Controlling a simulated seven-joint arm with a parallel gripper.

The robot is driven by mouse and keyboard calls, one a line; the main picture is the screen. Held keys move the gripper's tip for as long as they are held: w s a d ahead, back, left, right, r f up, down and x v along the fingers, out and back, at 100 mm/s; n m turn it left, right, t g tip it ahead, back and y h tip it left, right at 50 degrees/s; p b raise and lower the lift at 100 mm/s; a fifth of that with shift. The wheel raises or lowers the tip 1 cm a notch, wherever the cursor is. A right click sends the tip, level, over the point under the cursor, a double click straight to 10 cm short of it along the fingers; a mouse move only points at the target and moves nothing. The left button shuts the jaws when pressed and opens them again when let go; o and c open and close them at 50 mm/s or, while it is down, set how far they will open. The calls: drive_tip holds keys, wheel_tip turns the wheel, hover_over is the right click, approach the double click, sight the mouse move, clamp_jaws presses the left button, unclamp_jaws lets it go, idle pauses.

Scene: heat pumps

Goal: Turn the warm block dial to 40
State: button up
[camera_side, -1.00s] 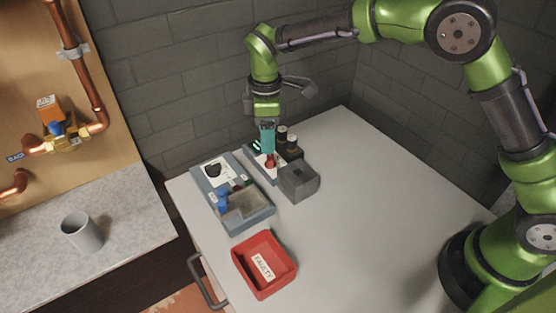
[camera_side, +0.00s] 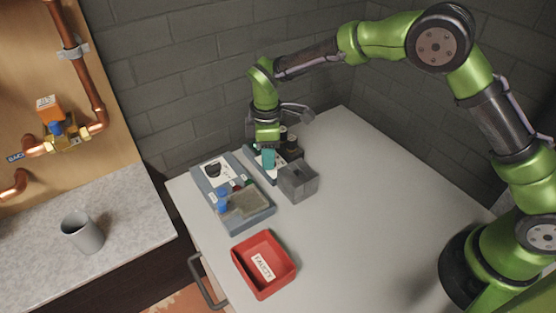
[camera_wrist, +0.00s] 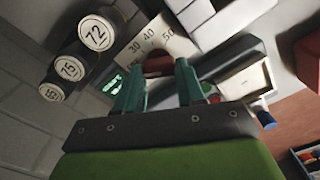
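The red dial knob (camera_wrist: 158,66) shows in the wrist view below a white scale plate (camera_wrist: 150,40) marked 30, 40 and 50. The knob's pointer is too hidden to read. My gripper (camera_wrist: 159,66) has its two teal fingertips apart, one on each side of the knob; whether they touch it is unclear. In the side view my gripper (camera_side: 269,168) points down over the warm block unit (camera_side: 251,156) and hides the knob. A small green-lit display (camera_wrist: 113,84) sits left of the fingers in the wrist view.
Black cylinders labelled 72 (camera_wrist: 97,34), 75 (camera_wrist: 70,69) and 55 stand close beside the dial. A grey block (camera_side: 298,181) adjoins the unit on the right. A blue-grey tray unit (camera_side: 256,220) is at left, a red FAULTY bin (camera_side: 247,277) in front. The right table is clear.

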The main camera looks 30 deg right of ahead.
drive_tip(key=c, duration=0.3)
drive_tip(key=m, duration=0.3)
drive_tip(key=shift+w+m, duration=0.1)
drive_tip(key=shift+m, duration=0.3)
drive_tip(key=m, duration=0.3)
drive_tip(key=shift+d+m, duration=0.1)
drive_tip(key=shift+m, duration=0.2)
drive_tip(key=m, duration=0.4)
drive_tip(key=shift+d+m, duration=0.1)
drive_tip(key=shift+m, duration=0.2)
drive_tip(key=shift+d+r+m, duration=0.1)
drive_tip(key=shift+m, duration=1.7)
